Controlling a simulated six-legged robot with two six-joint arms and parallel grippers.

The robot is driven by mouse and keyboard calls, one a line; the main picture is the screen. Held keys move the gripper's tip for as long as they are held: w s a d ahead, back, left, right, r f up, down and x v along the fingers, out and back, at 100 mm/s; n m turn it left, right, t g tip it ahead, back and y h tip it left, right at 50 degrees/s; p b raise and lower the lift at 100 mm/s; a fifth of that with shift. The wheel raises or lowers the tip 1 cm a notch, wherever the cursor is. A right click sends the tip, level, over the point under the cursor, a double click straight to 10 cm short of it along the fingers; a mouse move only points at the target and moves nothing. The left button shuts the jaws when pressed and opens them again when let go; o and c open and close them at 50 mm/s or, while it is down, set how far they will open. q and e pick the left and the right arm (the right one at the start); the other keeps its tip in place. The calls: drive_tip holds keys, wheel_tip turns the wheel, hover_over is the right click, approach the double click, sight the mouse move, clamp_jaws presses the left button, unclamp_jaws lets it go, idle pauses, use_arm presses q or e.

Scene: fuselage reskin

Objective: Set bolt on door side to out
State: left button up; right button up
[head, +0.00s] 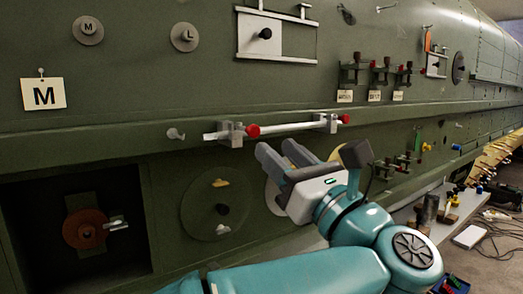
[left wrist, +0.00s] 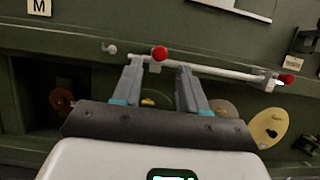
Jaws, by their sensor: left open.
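A long white rod (head: 285,127) lies along the green fuselage side, held by two grey brackets (head: 232,133) with red knobs (head: 253,131). I take it for the bolt, but no label shows. It also shows in the left wrist view (left wrist: 215,71), with one red knob (left wrist: 159,53) near the gap between my fingertips. My left gripper (head: 276,149) is open and empty, just below the rod between the brackets in the head view. Its fingers point up at the wall; whether they touch the rod I cannot tell. My right gripper is not in view.
A dark recess (head: 28,215) with an orange disc (head: 86,229) is at lower left. A round plate (head: 195,222) is below the rod. A framed plate with a black knob (head: 265,34) is above. Small latches (head: 352,74) and a cluttered bench (head: 447,229) are to the right.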

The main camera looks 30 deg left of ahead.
use_arm(q)
drive_tip(key=b+v, duration=0.2)
drive_tip(key=v, duration=0.6)
drive_tip(key=shift+d, duration=0.25)
drive_tip(key=shift+s+f, duration=0.1)
drive_tip(key=shift+s, duration=0.05)
